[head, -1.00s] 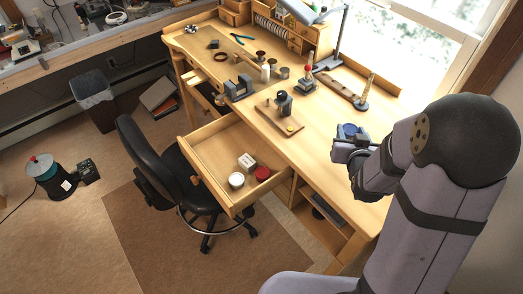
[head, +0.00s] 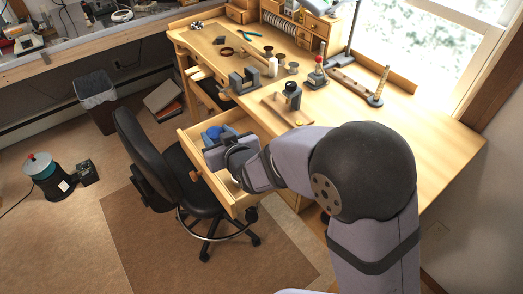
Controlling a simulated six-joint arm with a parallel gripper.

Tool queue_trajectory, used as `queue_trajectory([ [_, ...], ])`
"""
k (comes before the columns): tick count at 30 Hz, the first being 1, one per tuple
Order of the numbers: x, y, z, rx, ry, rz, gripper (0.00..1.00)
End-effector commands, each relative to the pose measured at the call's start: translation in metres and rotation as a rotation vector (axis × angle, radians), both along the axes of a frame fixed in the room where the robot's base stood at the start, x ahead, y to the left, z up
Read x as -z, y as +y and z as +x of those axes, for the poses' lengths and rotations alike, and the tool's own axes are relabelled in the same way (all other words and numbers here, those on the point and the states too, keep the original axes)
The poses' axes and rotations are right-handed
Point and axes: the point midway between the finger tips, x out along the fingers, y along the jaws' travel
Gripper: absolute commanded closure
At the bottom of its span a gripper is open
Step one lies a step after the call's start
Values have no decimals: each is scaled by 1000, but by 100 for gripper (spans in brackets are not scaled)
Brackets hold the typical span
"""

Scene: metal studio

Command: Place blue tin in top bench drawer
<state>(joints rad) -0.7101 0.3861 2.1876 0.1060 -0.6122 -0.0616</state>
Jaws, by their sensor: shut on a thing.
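The top bench drawer (head: 187,143) is pulled out, a pale wooden box with a round knob (head: 194,176) on its front. My gripper (head: 217,138) is over the drawer's inside and is shut on the blue tin (head: 213,132). Only a small blue part of the tin shows beyond the fingers. I cannot tell whether the tin touches the drawer's floor. My gripper and wrist hide most of the drawer's inside, with the white box, white tin and red tin seen there earlier.
A black office chair (head: 143,158) stands close to the left of the drawer. On the bench top (head: 400,125), a vise (head: 243,80) and a wooden board with a dark device (head: 291,95) stand behind the drawer. The right part of the bench top is clear.

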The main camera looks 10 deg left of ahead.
Motion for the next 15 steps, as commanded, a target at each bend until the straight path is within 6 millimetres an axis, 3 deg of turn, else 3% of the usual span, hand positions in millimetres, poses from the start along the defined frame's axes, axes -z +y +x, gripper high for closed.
queue_trajectory([
  [7, -17, 6, 28, 57, -1, 1, 82],
  [10, -4, 1, 27, 65, 3, -5, 82],
  [15, -3, 1, 26, 55, -1, 0, 82],
])
